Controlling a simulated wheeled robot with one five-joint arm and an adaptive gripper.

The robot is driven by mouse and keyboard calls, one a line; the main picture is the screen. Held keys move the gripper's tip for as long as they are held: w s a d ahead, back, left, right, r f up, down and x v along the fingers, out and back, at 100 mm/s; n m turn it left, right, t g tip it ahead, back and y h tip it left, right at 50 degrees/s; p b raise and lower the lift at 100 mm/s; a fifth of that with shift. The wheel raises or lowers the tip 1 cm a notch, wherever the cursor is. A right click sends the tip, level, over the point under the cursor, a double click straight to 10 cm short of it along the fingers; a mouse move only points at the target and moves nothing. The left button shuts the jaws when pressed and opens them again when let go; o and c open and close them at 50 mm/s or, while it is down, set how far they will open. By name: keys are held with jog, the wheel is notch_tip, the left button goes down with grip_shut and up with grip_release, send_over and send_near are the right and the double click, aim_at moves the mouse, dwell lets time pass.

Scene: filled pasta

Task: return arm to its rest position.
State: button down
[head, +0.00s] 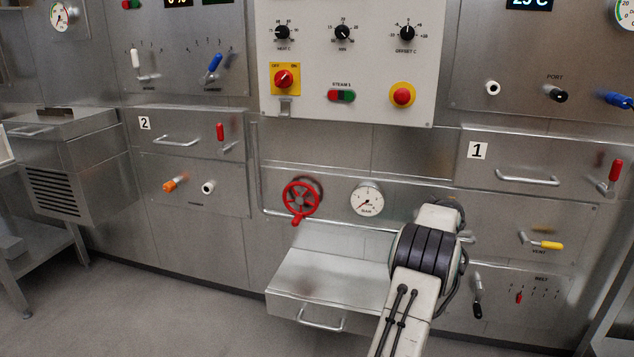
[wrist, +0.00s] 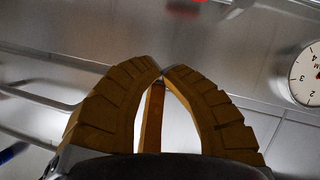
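My arm (head: 412,300) reaches up from the bottom edge of the head view, right of centre, in front of the steel wall. Its end is hidden there behind its own links. In the wrist view my gripper (wrist: 163,73) shows brown ridged fingers whose tips come together. A narrow brown piece shows between them; it looks like another finger. I see no object held at the tips. Behind the fingers is a bare steel surface, with a round dial (wrist: 308,75) at the right edge and a metal bar (wrist: 40,96) at the left.
A red handwheel (head: 301,198) and a pressure gauge (head: 367,199) are left of my arm. Below is a jutting steel box (head: 325,285) with a handle. A yellow-tipped lever (head: 546,245) and drawer 1's handle (head: 527,178) are to the right. Floor at the lower left is clear.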

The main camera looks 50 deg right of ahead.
jog(key=w+a+r+n+t+y+p, duration=0.15)
jog(key=w+a+r+p, duration=0.25)
jog(key=w+a+r, duration=0.4)
jog(key=w+a+r+n+t+y+p, duration=0.15)
jog(key=w+a+r+p, duration=0.35)
jog(key=a, duration=0.5)
jog(key=w+a+r+y+p, duration=0.2)
jog(key=w+a+r+p, duration=0.25)
jog(key=w+a, duration=0.4)
jog(key=a+r+n+y+p, duration=0.15)
jog(key=a+r+p, duration=0.25)
jog(key=a, duration=0.7)
jog(key=a+r+n+y+p, duration=0.1)
jog(key=a+r+y+p, duration=0.3)
jog(key=a, duration=0.6)
jog(key=s+a+r+n+p, duration=0.1)
jog(key=s+a+r+p, duration=0.15)
jog(key=a, duration=0.35)
jog(key=s+a+r+n+y+p, duration=0.1)
jog(key=s+a+r+p, duration=0.1)
jog(key=s+a+p, duration=0.3)
jog(key=s+a+r+n, duration=0.1)
jog(key=s+a+r, duration=0.1)
jog(key=a, duration=0.5)
jog(key=s+a+n+g+y+p, duration=0.1)
jog(key=s+a+p, duration=0.4)
jog(key=s, duration=0.5)
jog(key=shift+s+a+r+g, duration=0.25)
jog(key=shift+s+a+g, duration=0.1)
jog(key=shift+a+g, duration=0.6)
